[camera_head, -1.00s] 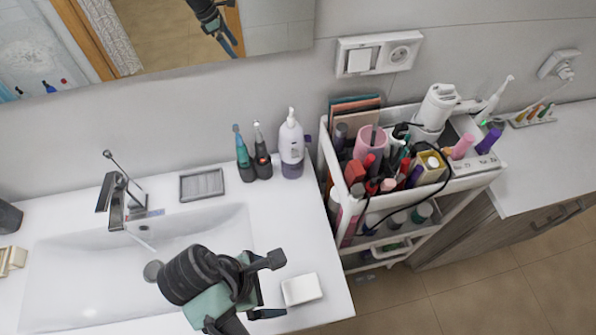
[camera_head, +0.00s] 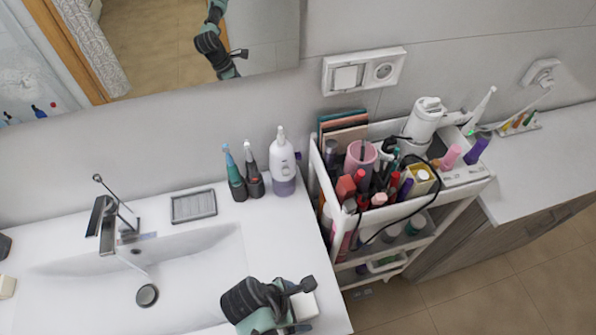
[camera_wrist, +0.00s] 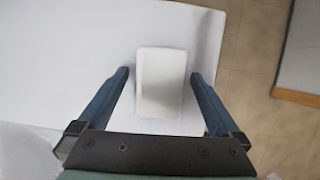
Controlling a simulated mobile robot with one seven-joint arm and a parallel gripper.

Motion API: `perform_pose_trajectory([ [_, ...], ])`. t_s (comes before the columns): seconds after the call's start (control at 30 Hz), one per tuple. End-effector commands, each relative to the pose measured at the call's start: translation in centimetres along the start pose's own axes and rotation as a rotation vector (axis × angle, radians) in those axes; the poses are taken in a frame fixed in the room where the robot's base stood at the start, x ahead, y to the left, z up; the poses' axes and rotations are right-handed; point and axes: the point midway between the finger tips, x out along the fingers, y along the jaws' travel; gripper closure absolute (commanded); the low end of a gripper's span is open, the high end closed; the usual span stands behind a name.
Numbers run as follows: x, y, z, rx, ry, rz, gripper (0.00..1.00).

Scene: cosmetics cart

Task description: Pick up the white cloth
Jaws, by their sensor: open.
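The white cloth (camera_wrist: 161,80) is a small folded rectangle lying on the white sink counter (camera_wrist: 90,45). In the wrist view it sits between the two fingers of my gripper (camera_wrist: 160,75), which are open, with a gap on each side. In the head view my gripper (camera_head: 298,305) is over the counter's front right corner. It hides most of the cloth there; part of the cloth (camera_head: 305,305) shows beside the fingers. I cannot tell the exact height of the fingers above the counter.
The sink basin (camera_head: 190,275) with its faucet (camera_head: 108,222) lies to the left. A cart (camera_head: 440,205) full of cosmetics stands right of the counter. The counter's middle right is clear.

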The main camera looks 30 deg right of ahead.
Motion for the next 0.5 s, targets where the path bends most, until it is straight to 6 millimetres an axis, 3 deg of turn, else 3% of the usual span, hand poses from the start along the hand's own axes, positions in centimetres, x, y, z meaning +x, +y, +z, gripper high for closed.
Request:
perform_pose_trajectory([
  [0.2, 0.11, 0.05, -0.01, 0.001, 0.000, 0.001, 0.00],
  [0.5, 0.08, 0.04, -0.01, 0.001, 0.000, 0.001, 0.52],
])
